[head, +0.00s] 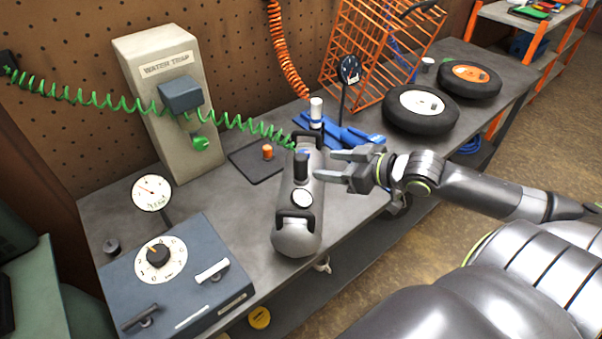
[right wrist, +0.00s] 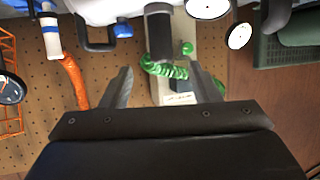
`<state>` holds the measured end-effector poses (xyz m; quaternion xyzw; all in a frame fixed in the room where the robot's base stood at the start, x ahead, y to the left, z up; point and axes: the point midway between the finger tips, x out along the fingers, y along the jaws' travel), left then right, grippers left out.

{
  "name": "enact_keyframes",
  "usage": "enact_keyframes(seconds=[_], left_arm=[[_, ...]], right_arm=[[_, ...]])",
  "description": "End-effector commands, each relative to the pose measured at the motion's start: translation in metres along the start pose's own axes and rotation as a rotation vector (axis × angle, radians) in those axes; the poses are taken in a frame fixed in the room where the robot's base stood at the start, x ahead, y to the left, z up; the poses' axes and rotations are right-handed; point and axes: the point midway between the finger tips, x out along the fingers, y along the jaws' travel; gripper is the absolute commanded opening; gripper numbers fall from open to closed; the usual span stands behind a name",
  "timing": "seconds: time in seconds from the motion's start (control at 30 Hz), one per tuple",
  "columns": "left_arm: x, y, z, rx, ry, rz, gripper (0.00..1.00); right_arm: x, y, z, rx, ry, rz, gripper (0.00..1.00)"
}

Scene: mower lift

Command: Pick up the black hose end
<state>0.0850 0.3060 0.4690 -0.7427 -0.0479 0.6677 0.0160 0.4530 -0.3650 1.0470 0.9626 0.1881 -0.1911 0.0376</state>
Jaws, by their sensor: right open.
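The black hose end (head: 301,167) is a short upright dark cylinder at the top of the silver tank (head: 296,236). The green coiled hose (head: 245,124) runs to just behind it. In the right wrist view the black hose end (right wrist: 159,32) shows at the top centre, with green coils (right wrist: 163,68) by its end. My right gripper (head: 326,165) is open and empty, just right of the black hose end, its fingers pointing toward it. In the right wrist view the hose end lies beyond the gap between my fingertips (right wrist: 160,75). My left gripper is not in view.
A white hose end with a blue band (head: 316,112) stands behind the tank, near blue gloves (head: 345,137). The water trap (head: 165,100) and a dial box (head: 180,275) stand left. An orange knob (head: 267,152) sits on a dark mat. Wheels (head: 420,108) lie right.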

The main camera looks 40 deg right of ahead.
Motion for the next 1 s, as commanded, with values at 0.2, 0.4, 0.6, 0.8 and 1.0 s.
enact_keyframes(seconds=[0.2,0.4,0.6,0.8,1.0], left_arm=[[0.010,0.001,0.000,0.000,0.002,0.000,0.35],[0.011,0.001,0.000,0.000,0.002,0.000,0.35],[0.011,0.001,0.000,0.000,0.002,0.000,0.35],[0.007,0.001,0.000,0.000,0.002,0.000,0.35],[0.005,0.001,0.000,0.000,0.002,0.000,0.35]], right_arm=[[0.026,0.000,-0.001,0.002,0.005,-0.001,0.56],[0.037,-0.001,-0.001,0.001,0.001,-0.003,0.56],[0.044,-0.001,-0.001,0.002,0.002,-0.002,0.56],[0.063,-0.001,0.000,0.005,0.004,-0.003,0.56],[0.083,-0.001,0.002,0.002,0.003,-0.002,0.56]])
